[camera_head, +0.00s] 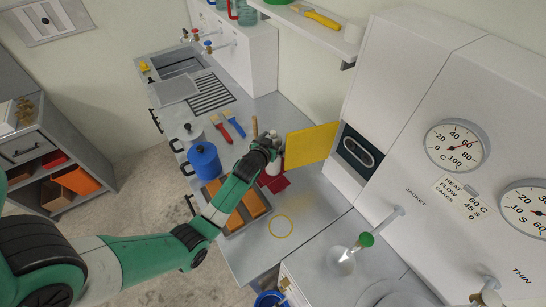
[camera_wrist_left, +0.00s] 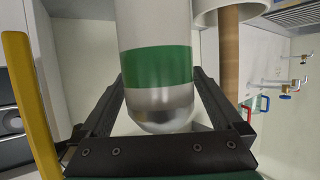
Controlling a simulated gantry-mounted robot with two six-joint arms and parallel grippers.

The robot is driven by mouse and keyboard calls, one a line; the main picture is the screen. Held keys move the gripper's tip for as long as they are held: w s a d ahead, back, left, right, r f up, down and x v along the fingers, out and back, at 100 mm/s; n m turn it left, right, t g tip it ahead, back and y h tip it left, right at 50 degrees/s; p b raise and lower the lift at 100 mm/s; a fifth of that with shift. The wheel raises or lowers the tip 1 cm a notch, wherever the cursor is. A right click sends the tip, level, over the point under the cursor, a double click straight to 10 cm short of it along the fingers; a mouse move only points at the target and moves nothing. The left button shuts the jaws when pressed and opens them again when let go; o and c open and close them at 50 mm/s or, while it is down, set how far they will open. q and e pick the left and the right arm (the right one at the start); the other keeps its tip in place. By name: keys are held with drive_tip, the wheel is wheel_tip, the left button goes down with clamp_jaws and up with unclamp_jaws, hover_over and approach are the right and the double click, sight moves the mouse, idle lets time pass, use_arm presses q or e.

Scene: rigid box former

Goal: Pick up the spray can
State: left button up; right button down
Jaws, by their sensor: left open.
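The spray can (camera_wrist_left: 157,60) fills the middle of the left wrist view. It is pale with a broad green band and a silvery rounded end. My left gripper (camera_wrist_left: 160,108) is open, with one finger on each side of the can. I cannot tell whether either finger touches it. In the head view my left gripper (camera_head: 268,146) is over the worktop beside the yellow panel and hides much of what is under it. A white rounded thing (camera_head: 272,168) shows just below it; I cannot tell if this is the can. My right gripper is not in view.
A yellow panel (camera_head: 311,146) stands close to the right of the gripper. A blue pot (camera_head: 204,161), an orange-filled tray (camera_head: 254,205) and brushes (camera_head: 235,124) lie to the left. A red cloth (camera_head: 275,184) is below. Bare worktop (camera_head: 309,207) lies towards the front right.

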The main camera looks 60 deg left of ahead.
use_arm(q)
drive_tip(key=shift+w+a+f, duration=0.25)
drive_tip(key=shift+w+a, duration=0.05)
drive_tip(key=shift+w, duration=0.05)
drive_tip(key=shift+r, duration=0.1)
clamp_jaws()
